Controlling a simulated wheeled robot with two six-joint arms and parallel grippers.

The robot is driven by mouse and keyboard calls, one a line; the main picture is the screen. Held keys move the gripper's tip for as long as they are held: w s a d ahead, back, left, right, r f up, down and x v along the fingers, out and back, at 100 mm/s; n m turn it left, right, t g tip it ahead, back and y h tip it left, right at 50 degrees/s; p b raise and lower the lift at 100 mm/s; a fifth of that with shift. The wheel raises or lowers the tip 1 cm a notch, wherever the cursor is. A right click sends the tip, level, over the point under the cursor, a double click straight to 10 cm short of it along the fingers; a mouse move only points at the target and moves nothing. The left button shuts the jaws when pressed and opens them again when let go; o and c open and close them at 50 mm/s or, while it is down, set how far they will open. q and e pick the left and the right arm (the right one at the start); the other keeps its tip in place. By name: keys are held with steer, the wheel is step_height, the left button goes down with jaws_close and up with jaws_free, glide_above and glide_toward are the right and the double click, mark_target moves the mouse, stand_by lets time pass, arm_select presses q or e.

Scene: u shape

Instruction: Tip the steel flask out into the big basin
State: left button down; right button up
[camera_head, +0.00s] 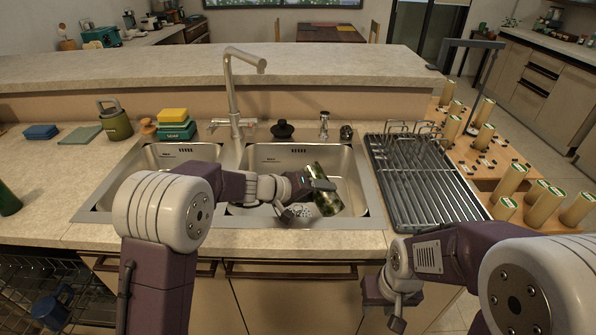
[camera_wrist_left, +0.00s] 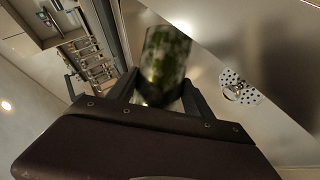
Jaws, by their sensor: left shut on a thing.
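The steel flask (camera_head: 326,196), a shiny cylinder with dark green mottled reflections, is tilted over the right-hand sink basin (camera_head: 275,163), the larger of the two. My left gripper (camera_head: 314,190) is shut around the flask. In the left wrist view, the flask (camera_wrist_left: 166,62) sits between the fingers of my left gripper (camera_wrist_left: 160,92), beside the basin's drain (camera_wrist_left: 238,88). Its mouth and any contents cannot be made out. My right gripper (camera_head: 393,303) hangs low in front of the counter, clear of the sink; its finger opening cannot be made out.
A wire drying rack (camera_head: 415,180) is right of the sink. Yellow and green sponges (camera_head: 174,122) and a green canister (camera_head: 116,122) stand at the left. Several pale cylinders (camera_head: 512,178) stand further right.

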mark_target(313, 174)
arm_select(q)
steer(key=shift+r+n+g+h+p, duration=0.85)
steer(key=shift+r+p, duration=0.6)
steer(key=shift+p, duration=4.2)
steer(key=shift+n, duration=0.25)
steer(key=shift+w+a+r+n+h+p, duration=0.4)
steer(key=shift+w+a+r+h+p, duration=0.05)
steer(key=shift+w+r, duration=0.15)
steer(key=shift+w+a+r+n+g+h, duration=0.2)
steer(key=shift+r+n+g+h, duration=0.15)
steer(key=shift+r+n+h, duration=0.15)
steer(key=shift+w+a+r+n+g+h, duration=0.2)
steer(key=shift+r+n+g+h, duration=0.15)
steer(key=shift+r+n, duration=0.25)
